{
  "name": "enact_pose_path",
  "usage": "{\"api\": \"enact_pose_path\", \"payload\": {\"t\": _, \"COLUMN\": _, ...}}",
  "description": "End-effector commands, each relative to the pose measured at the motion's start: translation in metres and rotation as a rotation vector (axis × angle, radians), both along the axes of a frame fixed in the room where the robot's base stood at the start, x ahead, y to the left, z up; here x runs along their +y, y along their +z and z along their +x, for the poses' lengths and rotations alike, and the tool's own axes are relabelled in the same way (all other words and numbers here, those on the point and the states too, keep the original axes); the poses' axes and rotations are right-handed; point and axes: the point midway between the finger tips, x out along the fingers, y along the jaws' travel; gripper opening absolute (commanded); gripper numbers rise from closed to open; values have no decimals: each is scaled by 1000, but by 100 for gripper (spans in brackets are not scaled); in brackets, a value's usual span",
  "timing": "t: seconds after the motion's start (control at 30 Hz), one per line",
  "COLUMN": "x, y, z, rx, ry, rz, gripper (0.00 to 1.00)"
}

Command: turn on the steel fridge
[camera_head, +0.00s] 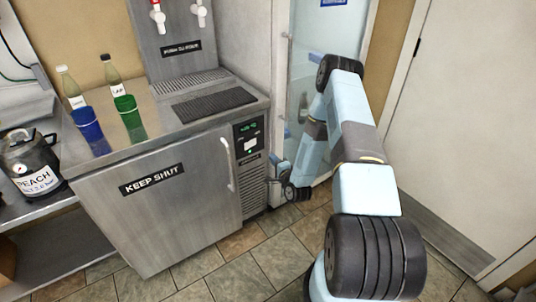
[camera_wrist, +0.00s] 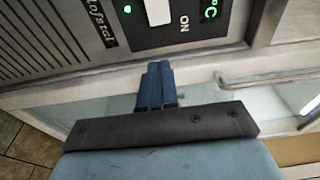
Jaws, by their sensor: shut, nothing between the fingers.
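The steel fridge (camera_head: 160,205) is a low cabinet with a "KEEP SHUT" label and a pale vertical door handle (camera_head: 228,163). Its black control panel (camera_head: 248,136) is at the front right, with a lit green display, a white switch and a small lit green lamp. In the wrist view the white switch (camera_wrist: 158,11) is beside the word "ON", with the green lamp (camera_wrist: 127,9) next to it and part of the display (camera_wrist: 209,11). My gripper (camera_wrist: 157,70) is shut and empty, its blue fingertips just short of the panel's edge and apart from the switch.
Bottles in a blue sleeve (camera_head: 86,122) and a green sleeve (camera_head: 127,108), a drip mat (camera_head: 214,104) and a tap tower (camera_head: 178,40) stand on the fridge top. A "PEACH" keg (camera_head: 31,165) is at left. A glass-door cabinet (camera_head: 304,60) is behind my arm.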

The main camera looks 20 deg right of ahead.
Motion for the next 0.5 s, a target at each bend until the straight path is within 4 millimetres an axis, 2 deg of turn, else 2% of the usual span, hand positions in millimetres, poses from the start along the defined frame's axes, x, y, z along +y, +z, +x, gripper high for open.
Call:
{"api": "enact_pose_path", "payload": {"t": 0.2, "x": -11, "y": 0, "z": -19, "rx": 0, "ry": -2, "rz": 1, "gripper": 0}}
{"api": "enact_pose_path", "payload": {"t": 0.5, "x": -12, "y": 0, "z": -22, "rx": -1, "ry": -2, "rz": 0, "gripper": 0}}
